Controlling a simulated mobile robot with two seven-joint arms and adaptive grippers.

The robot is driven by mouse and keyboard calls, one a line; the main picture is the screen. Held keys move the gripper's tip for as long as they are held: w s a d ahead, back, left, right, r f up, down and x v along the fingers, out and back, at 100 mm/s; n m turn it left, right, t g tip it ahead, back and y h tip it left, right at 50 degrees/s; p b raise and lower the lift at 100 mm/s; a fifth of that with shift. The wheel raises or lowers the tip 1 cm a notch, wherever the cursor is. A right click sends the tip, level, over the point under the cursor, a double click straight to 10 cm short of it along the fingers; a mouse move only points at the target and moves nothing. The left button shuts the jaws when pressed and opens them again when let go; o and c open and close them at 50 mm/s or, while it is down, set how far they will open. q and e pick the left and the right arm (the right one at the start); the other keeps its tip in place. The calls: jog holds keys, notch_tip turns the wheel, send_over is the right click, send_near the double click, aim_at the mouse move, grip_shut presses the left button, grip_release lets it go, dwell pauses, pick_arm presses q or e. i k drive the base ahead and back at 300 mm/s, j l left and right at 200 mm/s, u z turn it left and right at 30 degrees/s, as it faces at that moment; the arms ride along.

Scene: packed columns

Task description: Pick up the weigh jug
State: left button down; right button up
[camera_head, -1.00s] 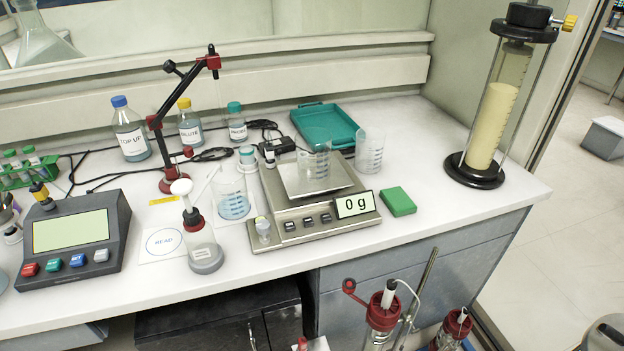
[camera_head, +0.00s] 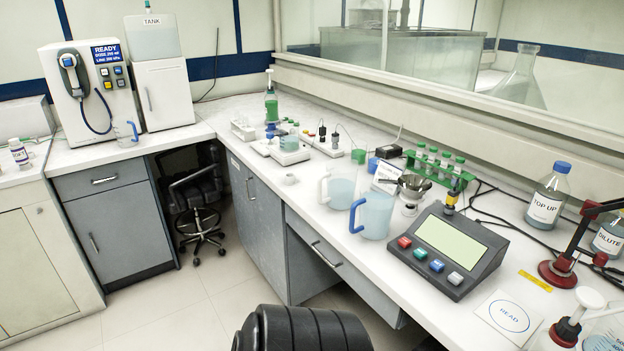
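Several jugs are in view, and I cannot tell by a label which is the weigh jug. A clear jug with a blue handle (camera_head: 374,214) holds pale blue liquid and stands upright at the bench's front edge. Just behind it stands a jug with a white handle (camera_head: 341,188), also holding pale blue liquid. A small clear jug with a blue handle (camera_head: 126,134) stands on the far left counter by the white machine. Neither of my grippers is in view, and nothing shows touching any jug.
A grey console (camera_head: 447,250) with coloured buttons stands right of the jugs. A metal funnel (camera_head: 413,184) and a green tube rack (camera_head: 437,168) are close behind. A white READY machine (camera_head: 92,92) stands far left. A stool (camera_head: 198,222) is under the counter. The floor between counters is mostly clear.

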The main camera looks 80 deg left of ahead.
aim_at(341, 174)
jog(key=k+j+u, duration=0.15)
jog(key=u, duration=2.25)
jog(key=i+j+z, duration=0.15)
jog(key=i+j, duration=0.05)
